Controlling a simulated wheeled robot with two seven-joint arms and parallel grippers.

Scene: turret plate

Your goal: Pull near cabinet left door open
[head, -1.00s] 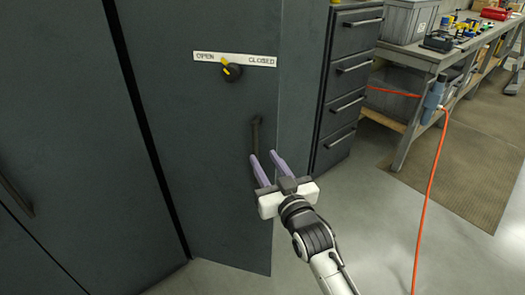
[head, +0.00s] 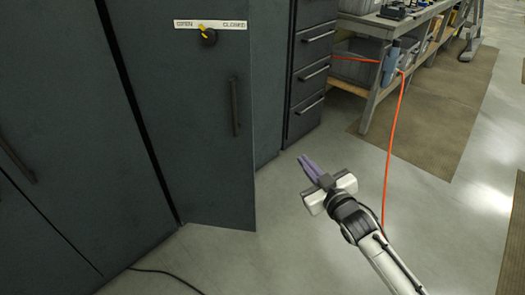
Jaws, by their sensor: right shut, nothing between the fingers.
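The cabinet's left door (head: 205,140) is a dark grey panel that stands swung outward. Its free right edge is clear of the cabinet front (head: 265,90) behind it. A black vertical handle (head: 235,107) is near that edge. A black knob (head: 208,37) has its yellow mark turned toward OPEN on the white label (head: 184,24). My right gripper (head: 305,160) is in front and to the right of the door, apart from the handle. Its purple fingers are together, with nothing between them. My left gripper is out of view.
Another dark cabinet (head: 60,130) with a handle stands at left. A drawer unit (head: 306,80) and a workbench (head: 375,50) are at the back. An orange cord (head: 392,150) hangs down near my right arm. A black cable (head: 165,273) lies on the floor.

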